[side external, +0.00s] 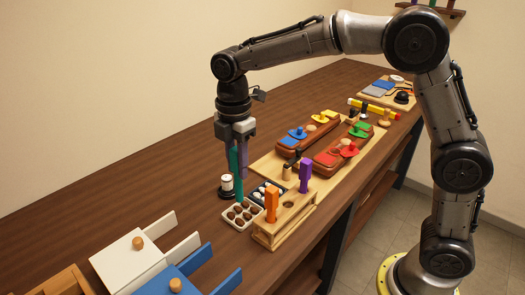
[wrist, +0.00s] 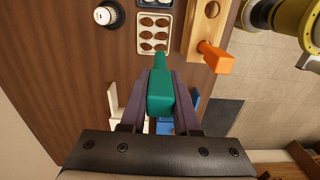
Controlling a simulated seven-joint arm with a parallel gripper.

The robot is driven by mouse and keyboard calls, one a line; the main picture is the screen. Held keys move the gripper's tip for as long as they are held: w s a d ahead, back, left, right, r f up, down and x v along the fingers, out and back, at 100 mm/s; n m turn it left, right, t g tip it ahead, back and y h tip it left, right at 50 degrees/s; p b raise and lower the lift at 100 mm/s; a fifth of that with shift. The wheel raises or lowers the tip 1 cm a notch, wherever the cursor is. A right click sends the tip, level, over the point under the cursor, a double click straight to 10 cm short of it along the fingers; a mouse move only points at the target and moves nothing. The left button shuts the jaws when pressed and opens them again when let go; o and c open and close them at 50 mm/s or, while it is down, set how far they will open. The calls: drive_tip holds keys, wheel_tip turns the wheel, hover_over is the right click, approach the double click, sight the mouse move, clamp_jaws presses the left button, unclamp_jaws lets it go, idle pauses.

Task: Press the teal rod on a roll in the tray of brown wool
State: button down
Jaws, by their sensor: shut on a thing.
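My gripper (side external: 238,150) is shut on the teal rod (side external: 240,183), which hangs upright with its lower end down. In the wrist view the teal rod (wrist: 161,95) sits between the two fingers (wrist: 161,84), its tip pointing toward the near edge of the tray. The pale tray of brown wool (side external: 228,223) holds several brown rolls and lies on the bench below the gripper; it also shows in the wrist view (wrist: 139,34). The rod looks above or beside the tray's edge; I cannot tell the height of its tip exactly.
A dark tray with white rolls (side external: 267,193) lies beside the brown one. A wooden stand (side external: 285,222) holds an orange rod (side external: 271,203) and a purple rod (side external: 305,174). A white-topped black pot (side external: 227,184) stands close behind the rod. White and blue boxes (side external: 135,258) lie front left.

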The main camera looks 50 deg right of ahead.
sight(238, 192)
drive_tip(key=shift+s+a+f, duration=0.1)
drive_tip(key=shift+a+f, duration=0.2)
drive_tip(key=shift+f, duration=2.4)
drive_tip(key=shift+f, duration=1.15)
idle(0.5)
drive_tip(key=shift+r, duration=3.6)
